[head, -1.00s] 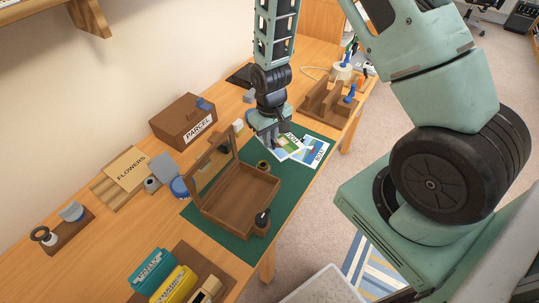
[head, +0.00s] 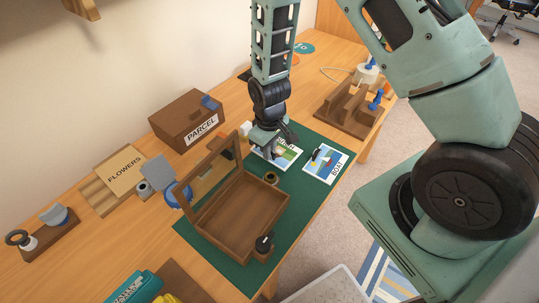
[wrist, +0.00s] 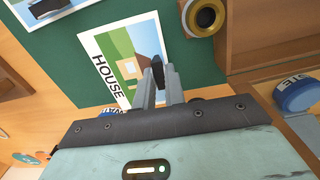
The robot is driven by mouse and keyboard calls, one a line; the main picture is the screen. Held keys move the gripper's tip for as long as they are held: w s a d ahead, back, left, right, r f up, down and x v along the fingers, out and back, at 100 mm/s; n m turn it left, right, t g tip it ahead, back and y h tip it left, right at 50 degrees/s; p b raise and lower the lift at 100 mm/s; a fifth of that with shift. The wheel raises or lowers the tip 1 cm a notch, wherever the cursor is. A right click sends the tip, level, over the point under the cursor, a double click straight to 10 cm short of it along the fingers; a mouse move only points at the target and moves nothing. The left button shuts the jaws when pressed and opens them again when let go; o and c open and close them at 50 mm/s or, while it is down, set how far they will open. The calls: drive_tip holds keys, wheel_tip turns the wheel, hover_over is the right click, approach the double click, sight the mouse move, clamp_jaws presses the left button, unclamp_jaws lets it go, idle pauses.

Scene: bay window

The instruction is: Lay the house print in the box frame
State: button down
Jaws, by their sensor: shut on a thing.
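The house print (head: 289,154), a white card with a green and tan picture, is gripped at its edge by my gripper (head: 270,150). In the wrist view the word HOUSE shows on the print (wrist: 108,48), and the fingers (wrist: 160,88) close around a small dark piece at its edge. I cannot tell whether the print touches the mat. The wooden box frame (head: 283,203) stands open on the green mat, left of and nearer than the gripper, its glazed lid (head: 205,170) raised. The frame's floor looks empty.
The boat print (head: 326,164) lies on the green mat (head: 308,190) to the right. A dark-knobbed tool (head: 263,245) stands at the frame's near corner.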

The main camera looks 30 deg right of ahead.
drive_tip(key=shift+f, duration=1.35)
drive_tip(key=shift+f, duration=0.15)
drive_tip(key=c, duration=1.5)
unclamp_jaws()
